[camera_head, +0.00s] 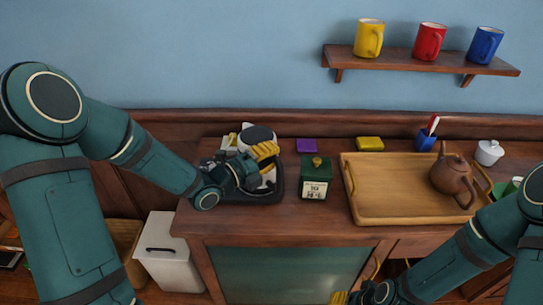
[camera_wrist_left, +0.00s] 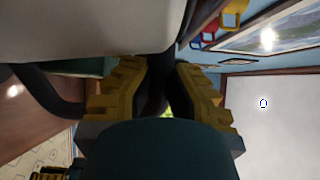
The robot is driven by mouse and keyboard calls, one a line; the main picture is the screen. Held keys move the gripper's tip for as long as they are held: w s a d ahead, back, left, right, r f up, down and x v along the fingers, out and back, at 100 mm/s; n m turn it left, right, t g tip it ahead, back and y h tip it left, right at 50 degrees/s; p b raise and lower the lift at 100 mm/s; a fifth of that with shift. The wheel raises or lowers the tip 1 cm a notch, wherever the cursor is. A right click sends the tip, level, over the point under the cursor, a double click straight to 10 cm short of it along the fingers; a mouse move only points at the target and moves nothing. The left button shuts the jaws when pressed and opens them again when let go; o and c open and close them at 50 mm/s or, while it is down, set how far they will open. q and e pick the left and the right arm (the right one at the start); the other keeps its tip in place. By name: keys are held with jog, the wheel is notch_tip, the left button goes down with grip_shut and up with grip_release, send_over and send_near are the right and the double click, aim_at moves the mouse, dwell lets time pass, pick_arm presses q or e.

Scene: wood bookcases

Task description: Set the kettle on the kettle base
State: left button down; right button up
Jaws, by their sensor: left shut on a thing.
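The white kettle with a dark lid (camera_head: 257,134) is at the left part of the wooden cabinet top, partly hidden by my left gripper (camera_head: 264,151). In the left wrist view, the yellow fingers of my left gripper (camera_wrist_left: 162,95) are closed around its black handle, and the white kettle body (camera_wrist_left: 90,28) fills the upper left. The dark kettle base (camera_head: 279,190) shows below and around the kettle in the head view; I cannot tell whether the kettle touches it. My right gripper (camera_head: 345,297) is low at the bottom edge, mostly cut off, and its opening is unclear.
A green tin (camera_head: 315,179) stands just right of the base. A wooden tray (camera_head: 385,203) with a brown teapot (camera_head: 452,178) is farther right. Purple (camera_head: 306,145) and yellow (camera_head: 369,143) blocks lie behind. A wall shelf (camera_head: 420,64) holds mugs. A white bin (camera_head: 173,250) stands below left.

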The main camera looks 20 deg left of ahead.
pick_arm(q)
jog(key=shift+w+b, duration=0.1)
jog(key=shift+b, duration=0.6)
dwell(0.7)
jog(key=shift+f, duration=0.5)
dwell(0.5)
jog(key=c, duration=1.4)
grip_release()
jog(key=shift+f, duration=0.15)
jog(key=v, duration=1.1)
jog(key=shift+b, duration=0.35)
